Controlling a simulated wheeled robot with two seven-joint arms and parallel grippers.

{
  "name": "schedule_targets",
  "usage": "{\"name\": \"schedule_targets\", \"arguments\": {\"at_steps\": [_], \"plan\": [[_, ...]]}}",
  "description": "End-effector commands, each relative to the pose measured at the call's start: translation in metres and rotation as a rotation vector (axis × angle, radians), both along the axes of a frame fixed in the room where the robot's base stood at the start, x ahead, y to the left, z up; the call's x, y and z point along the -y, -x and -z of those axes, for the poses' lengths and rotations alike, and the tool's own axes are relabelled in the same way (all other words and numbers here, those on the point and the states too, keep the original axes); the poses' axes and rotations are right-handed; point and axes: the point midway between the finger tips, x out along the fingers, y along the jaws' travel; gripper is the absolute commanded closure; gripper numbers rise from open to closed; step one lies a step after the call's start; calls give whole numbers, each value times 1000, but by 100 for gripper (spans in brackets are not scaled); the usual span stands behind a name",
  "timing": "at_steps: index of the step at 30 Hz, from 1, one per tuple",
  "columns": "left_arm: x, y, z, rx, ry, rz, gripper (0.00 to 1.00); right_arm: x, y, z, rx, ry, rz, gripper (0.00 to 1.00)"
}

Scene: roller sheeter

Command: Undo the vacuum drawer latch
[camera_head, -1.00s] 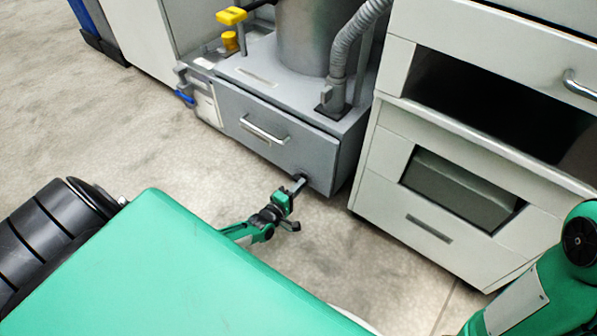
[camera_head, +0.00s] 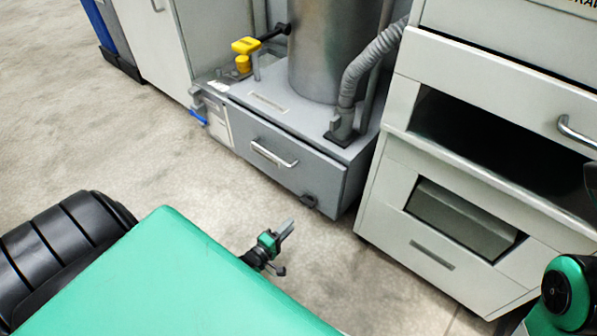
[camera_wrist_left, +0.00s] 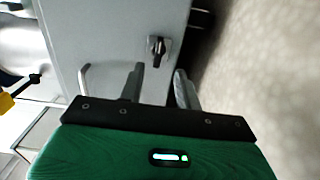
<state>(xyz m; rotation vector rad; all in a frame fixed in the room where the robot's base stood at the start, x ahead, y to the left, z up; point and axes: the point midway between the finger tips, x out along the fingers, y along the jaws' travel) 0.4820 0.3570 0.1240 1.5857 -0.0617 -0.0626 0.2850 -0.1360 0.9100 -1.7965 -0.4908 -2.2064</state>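The vacuum drawer (camera_head: 285,160) is a grey front with a silver handle (camera_head: 273,154), below the metal cylinder, and looks shut. Its dark latch (camera_head: 309,201) sits low at the front's right end. In the left wrist view the latch (camera_wrist_left: 157,47) is a dark knob with a short lever on a small plate, the lever roughly parallel to the handle (camera_wrist_left: 84,77). My left gripper (camera_head: 287,228) is in front of and below the latch, apart from it. In the left wrist view its two fingers (camera_wrist_left: 160,86) are parted and empty. My right gripper is out of view.
A white cabinet (camera_head: 398,205) with a dark opening stands right of the drawer. A yellow-handled valve (camera_head: 245,46) and a grey hose (camera_head: 365,62) are above the drawer. Bare floor (camera_head: 130,135) lies in front and to the left.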

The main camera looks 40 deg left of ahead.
Motion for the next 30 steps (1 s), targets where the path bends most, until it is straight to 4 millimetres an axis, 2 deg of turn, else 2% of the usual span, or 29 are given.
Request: {"name": "schedule_targets", "arguments": {"at_steps": [3, 9, 30], "plan": [[-2, 22, -2, -2, 0, 0, 66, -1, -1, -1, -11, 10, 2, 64], [-3, 40, 0, -1, 0, 0, 66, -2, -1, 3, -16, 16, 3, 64], [-3, 42, 0, 0, 0, 0, 66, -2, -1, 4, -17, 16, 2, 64]]}}
